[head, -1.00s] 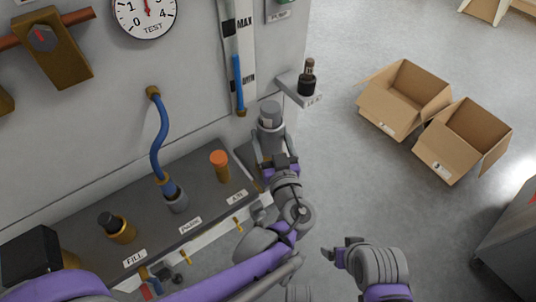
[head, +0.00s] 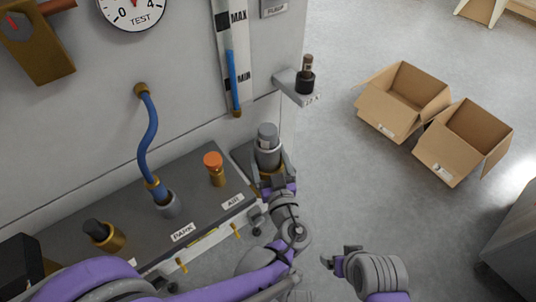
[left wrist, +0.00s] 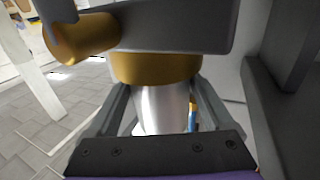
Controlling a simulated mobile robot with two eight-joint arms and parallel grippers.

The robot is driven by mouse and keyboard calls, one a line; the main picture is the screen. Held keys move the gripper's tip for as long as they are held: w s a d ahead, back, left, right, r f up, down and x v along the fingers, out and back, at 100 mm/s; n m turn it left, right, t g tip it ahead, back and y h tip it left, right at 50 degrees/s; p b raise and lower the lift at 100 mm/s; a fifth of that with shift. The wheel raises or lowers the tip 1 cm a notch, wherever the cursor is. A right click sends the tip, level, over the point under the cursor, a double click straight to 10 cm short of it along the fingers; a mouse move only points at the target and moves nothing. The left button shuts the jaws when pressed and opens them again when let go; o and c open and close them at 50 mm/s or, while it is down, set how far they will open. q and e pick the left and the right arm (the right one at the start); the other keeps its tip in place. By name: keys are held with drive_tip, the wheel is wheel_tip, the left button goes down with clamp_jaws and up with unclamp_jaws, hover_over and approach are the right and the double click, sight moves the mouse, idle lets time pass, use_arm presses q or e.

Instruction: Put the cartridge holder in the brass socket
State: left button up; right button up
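The cartridge holder (head: 268,140), a grey cylinder with a pale label, stands between the fingers of my left gripper (head: 272,178). In the left wrist view the silver holder (left wrist: 163,105) has a finger on each side, and its far end meets a brass ring, the brass socket (left wrist: 155,68), on a grey block. I cannot tell how deep the holder sits in it. Some brass also shows low between the fingers in the head view. My right gripper (head: 341,259) is empty, its fingers apart, over the floor at the lower middle.
Left of the holder on the dark ledge stand an orange-capped brass fitting (head: 214,169), a blue hose (head: 147,140) and a black-knobbed fitting (head: 104,236). A small wall shelf (head: 288,82) carries a dark bottle (head: 306,77). Two open cardboard boxes (head: 462,145) stand on the floor.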

use_arm(q)
drive_tip(key=shift+r, duration=0.1)
use_arm(e)
drive_tip(key=shift+r, duration=0.1)
use_arm(q)
drive_tip(key=shift+s+r, duration=0.1)
drive_tip(key=shift+s, duration=0.05)
drive_tip(key=p+v, duration=0.1)
drive_tip(key=v, duration=1)
drive_tip(key=shift+s+d, duration=0.2)
drive_tip(key=shift+s, duration=0.2)
use_arm(e)
drive_tip(key=shift+s+r, duration=0.1)
drive_tip(key=shift+r, duration=0.6)
